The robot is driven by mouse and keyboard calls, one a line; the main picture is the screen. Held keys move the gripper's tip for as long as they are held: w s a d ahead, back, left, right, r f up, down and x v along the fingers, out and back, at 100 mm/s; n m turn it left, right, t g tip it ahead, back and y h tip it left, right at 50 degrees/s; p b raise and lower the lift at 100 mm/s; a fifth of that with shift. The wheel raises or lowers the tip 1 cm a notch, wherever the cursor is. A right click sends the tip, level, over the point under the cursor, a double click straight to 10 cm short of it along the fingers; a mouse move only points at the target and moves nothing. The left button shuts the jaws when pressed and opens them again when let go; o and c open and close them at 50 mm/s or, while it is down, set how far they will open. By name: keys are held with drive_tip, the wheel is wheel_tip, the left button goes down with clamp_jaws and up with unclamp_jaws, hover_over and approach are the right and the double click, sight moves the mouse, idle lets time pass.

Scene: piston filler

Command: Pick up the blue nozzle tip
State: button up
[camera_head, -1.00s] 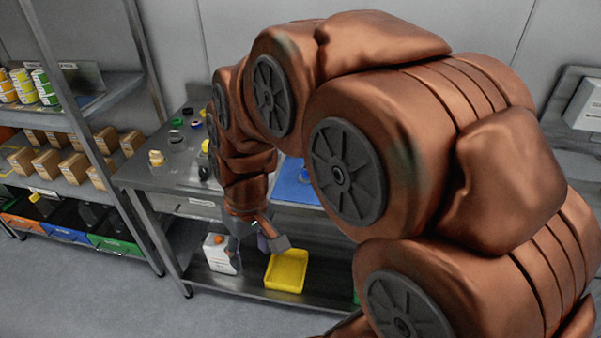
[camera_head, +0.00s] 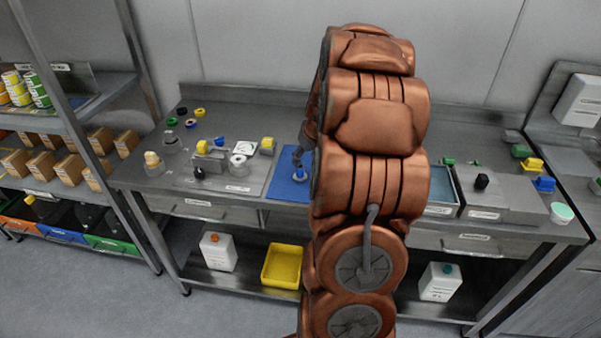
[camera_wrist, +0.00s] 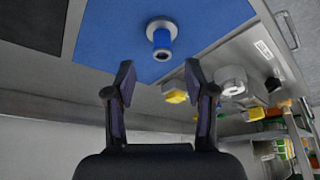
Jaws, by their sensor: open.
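A blue nozzle tip (camera_wrist: 162,42) with a pale round flange stands on the blue mat (camera_wrist: 105,30) in the wrist view. In the head view it shows small on the mat (camera_head: 287,186), at about (camera_head: 299,174), partly covered by my gripper. My gripper (camera_wrist: 160,75) is open and empty, its two fingers spread apart. In the wrist view the nozzle tip lies beyond the fingertips, roughly in line with the gap between them. In the head view my gripper (camera_head: 298,157) is just above the mat, beside my arm, which hides the mat's right part.
Left of the mat stands a fixture with yellow-topped parts (camera_head: 267,145) and a white round part (camera_head: 240,165). Several coloured rings (camera_head: 191,123) lie at the back left.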

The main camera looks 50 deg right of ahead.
sight(301, 167)
drive_tip(key=shift+p+x, duration=1.05)
drive_tip(key=shift+x, duration=1.05)
drive_tip(key=shift+w+p+x, duration=0.25)
drive_tip(key=shift+p+x, duration=0.35)
drive_tip(key=shift+x, duration=1.1)
drive_tip(key=shift+a+r, duration=0.1)
drive_tip(key=shift+a, duration=0.05)
clamp_jaws()
